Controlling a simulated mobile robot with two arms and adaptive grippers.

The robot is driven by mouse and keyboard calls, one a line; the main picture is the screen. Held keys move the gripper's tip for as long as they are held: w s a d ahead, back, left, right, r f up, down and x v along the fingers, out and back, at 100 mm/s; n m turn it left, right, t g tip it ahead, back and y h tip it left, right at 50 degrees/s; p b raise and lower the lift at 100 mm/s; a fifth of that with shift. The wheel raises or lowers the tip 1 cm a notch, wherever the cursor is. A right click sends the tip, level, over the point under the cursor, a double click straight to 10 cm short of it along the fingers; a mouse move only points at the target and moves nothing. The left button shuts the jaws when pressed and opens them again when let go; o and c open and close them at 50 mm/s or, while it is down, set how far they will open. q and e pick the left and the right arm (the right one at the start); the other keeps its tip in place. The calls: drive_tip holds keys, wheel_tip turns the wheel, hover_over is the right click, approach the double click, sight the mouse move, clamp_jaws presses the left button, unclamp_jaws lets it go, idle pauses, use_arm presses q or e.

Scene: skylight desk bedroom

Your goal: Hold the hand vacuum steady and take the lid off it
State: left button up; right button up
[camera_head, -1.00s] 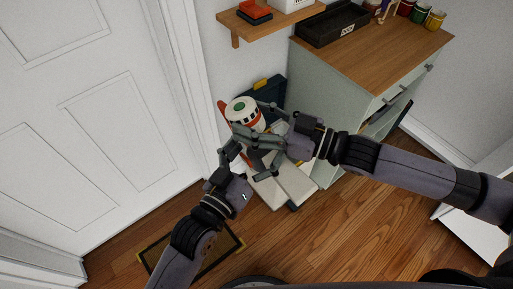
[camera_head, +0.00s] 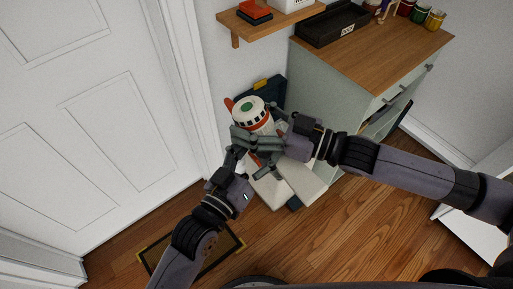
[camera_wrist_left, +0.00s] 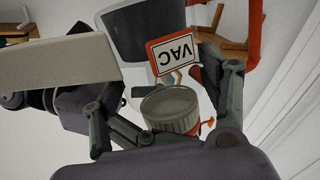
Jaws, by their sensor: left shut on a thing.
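The hand vacuum (camera_head: 253,116) stands by the wall in the head view, its top white with black marks, a green centre and an orange-red band. In the left wrist view the vacuum's "VAC" label (camera_wrist_left: 177,50) shows upside down, above a grey ribbed cap (camera_wrist_left: 170,108) with an orange arrow beside it. I cannot tell for sure which part is the lid. My left gripper (camera_head: 262,156) is shut on the vacuum; its fingers also flank the cap in the wrist view. My right gripper (camera_head: 277,127) is beside the vacuum from the right, its fingertips partly hidden.
Pale slabs (camera_head: 271,192) lie below the grippers. A dark blue case (camera_head: 272,90) is behind the vacuum. A green cabinet (camera_head: 312,95) stands close on the right and a wooden shelf (camera_head: 262,24) hangs above. A door (camera_head: 100,110) is on the left; wooden floor (camera_head: 300,240) is clear in front.

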use_arm(q)
drive_tip(key=shift+w+a, duration=0.1)
drive_tip(key=shift+a, duration=0.05)
use_arm(e)
drive_tip(key=o, duration=0.3)
drive_tip(key=shift+w+d, duration=0.1)
